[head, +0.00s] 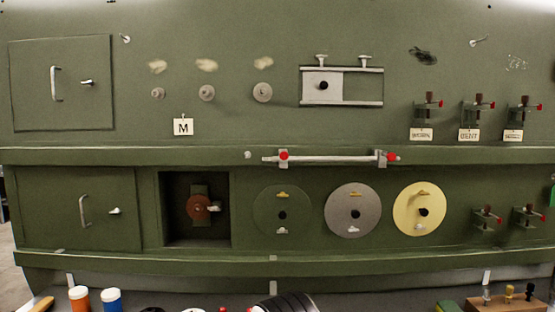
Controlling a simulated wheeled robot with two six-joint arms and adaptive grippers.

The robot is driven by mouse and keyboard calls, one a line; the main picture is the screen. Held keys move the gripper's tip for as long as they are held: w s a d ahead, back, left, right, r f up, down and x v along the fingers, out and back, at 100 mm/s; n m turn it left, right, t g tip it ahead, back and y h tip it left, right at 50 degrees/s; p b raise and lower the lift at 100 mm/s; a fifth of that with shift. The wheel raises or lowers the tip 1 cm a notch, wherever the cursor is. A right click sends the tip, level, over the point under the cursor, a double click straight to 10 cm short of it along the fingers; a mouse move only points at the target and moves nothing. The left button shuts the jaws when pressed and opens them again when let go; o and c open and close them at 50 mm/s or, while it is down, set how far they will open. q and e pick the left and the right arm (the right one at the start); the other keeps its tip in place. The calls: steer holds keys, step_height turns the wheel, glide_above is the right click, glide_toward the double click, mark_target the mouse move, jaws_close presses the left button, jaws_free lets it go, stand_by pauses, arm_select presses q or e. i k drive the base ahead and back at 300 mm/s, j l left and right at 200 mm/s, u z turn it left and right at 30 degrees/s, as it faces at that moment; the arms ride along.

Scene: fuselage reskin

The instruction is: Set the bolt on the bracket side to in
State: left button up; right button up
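A long grey rod (332,159) lies level along the green rail in the middle of the panel. Neither of my grippers shows in the head view.
Above the rod is a framed slider plate (323,86) with a black knob. Below are a dark recess (182,225) and grey (353,190) and yellow (410,228) discs. Several small clamps (429,108) project at right. Bottles (79,299) stand along the bottom edge.

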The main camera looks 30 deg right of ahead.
mark_target(391, 157)
steer(key=z, duration=1.65)
